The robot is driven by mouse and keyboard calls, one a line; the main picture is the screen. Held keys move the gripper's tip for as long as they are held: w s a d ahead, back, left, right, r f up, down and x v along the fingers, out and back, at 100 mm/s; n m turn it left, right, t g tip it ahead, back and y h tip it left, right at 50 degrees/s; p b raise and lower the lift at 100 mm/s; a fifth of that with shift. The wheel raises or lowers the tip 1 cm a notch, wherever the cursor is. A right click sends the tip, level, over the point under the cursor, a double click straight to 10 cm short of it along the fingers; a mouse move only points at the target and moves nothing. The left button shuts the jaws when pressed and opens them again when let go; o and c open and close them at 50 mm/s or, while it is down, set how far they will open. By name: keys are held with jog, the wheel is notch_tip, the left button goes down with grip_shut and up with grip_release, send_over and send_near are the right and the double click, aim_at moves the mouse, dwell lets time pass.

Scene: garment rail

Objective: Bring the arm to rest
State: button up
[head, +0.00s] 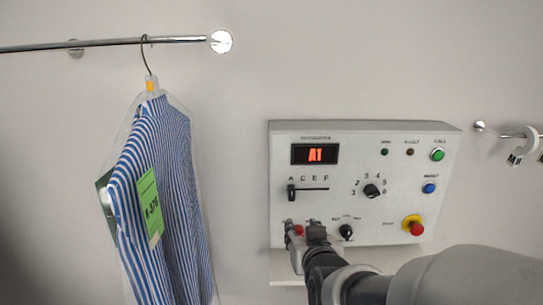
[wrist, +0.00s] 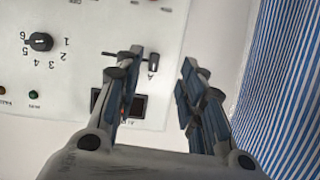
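My gripper (head: 306,232) is in front of the lower left part of the grey control panel (head: 400,140). In the wrist view my gripper (wrist: 160,72) has its two fingers apart with nothing between them. The panel shows upside down there, with its lettered slider (wrist: 153,62) behind the left finger and the numbered dial (wrist: 40,41) farther left. In the head view the panel's display (head: 315,154) reads A1 in red, and the slider (head: 291,191) stands under the A. My gripper and arm hide part of the panel's lower edge.
A striped blue and white shirt (head: 180,190) in clear wrap hangs from a metal rail (head: 110,43) at left, with a green tag (head: 150,208). The shirt (wrist: 285,90) fills the wrist view's right side. A hook with white tags (head: 530,140) is at far right.

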jog(key=s+d+f+g, duration=0.1)
jog(key=s+d+g, duration=0.1)
jog(key=s, duration=0.8)
jog(key=s+d+f+g, duration=0.1)
jog(key=s+g, duration=0.3)
jog(key=s, duration=0.6)
jog(key=s+d+f+g+h, duration=0.1)
jog(key=s+d+g, duration=0.2)
jog(key=s, duration=0.7)
jog(key=shift+f, duration=0.3)
jog(key=shift+o, duration=0.5)
jog(key=shift+w+d, duration=0.1)
dwell(0.9)
